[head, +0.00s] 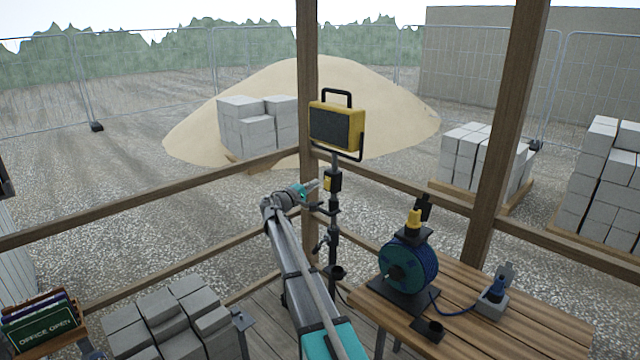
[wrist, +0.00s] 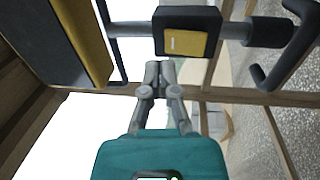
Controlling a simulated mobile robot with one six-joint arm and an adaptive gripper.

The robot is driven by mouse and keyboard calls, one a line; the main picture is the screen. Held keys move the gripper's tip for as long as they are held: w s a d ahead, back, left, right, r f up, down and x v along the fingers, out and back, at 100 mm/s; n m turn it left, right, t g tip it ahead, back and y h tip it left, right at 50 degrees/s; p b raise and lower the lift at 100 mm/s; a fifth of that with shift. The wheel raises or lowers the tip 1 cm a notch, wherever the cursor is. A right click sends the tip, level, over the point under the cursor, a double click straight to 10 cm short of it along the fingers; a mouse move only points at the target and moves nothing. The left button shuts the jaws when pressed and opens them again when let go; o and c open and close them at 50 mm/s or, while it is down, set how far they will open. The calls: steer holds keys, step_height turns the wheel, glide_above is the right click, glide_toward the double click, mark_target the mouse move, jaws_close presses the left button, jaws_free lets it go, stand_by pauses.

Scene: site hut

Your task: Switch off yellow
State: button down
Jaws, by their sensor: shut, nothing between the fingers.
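A yellow work lamp (head: 337,125) with a dark grey face stands on a black pole by the wooden post. Its face shows no glow. Below it on the pole is a black switch box (head: 335,179) with a yellow rocker (head: 327,184). In the wrist view the box (wrist: 187,18) and its yellow rocker (wrist: 185,43), with a small pale mark, lie just beyond my fingertips. My gripper (head: 316,187) is shut and empty, to the left of the box. Its tips (wrist: 160,68) are close to the rocker; I cannot tell whether they touch.
A blue cable reel (head: 409,266) with a yellow part (head: 414,221) on top stands on the wooden table (head: 540,327), beside a grey socket block (head: 492,303). Grey blocks (head: 170,320) lie front left. Wooden rails (head: 150,200) and a post (head: 308,60) are close to the pole.

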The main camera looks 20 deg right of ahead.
steer(key=s+a+r+p, duration=0.1)
steer(key=s+a, duration=0.2)
steer(key=a, duration=0.6)
steer(key=shift+a+r, duration=0.15)
steer(key=shift+r, duration=0.1)
steer(key=shift+s, duration=0.15)
steer(key=s+a+f+m+g+y, duration=0.15)
steer(key=s+f+y, duration=0.25)
steer(key=s+f, duration=0.4)
steer(key=s+a+f+m+g+y, duration=0.1)
steer(key=s+f+m+g+y, duration=0.2)
steer(key=s+f, duration=0.5)
steer(key=s+a+f+g+y, duration=0.1)
steer(key=s+a+y, duration=0.4)
steer(key=s, duration=0.5)
steer(key=s+a+f+g+y, duration=0.1)
steer(key=s+a+f+y, duration=0.3)
steer(key=s+a, duration=0.5)
steer(key=shift+s+a+n+y, duration=0.15)
steer(key=shift+s+n+y, duration=0.2)
steer(key=shift+s+y, duration=0.8)
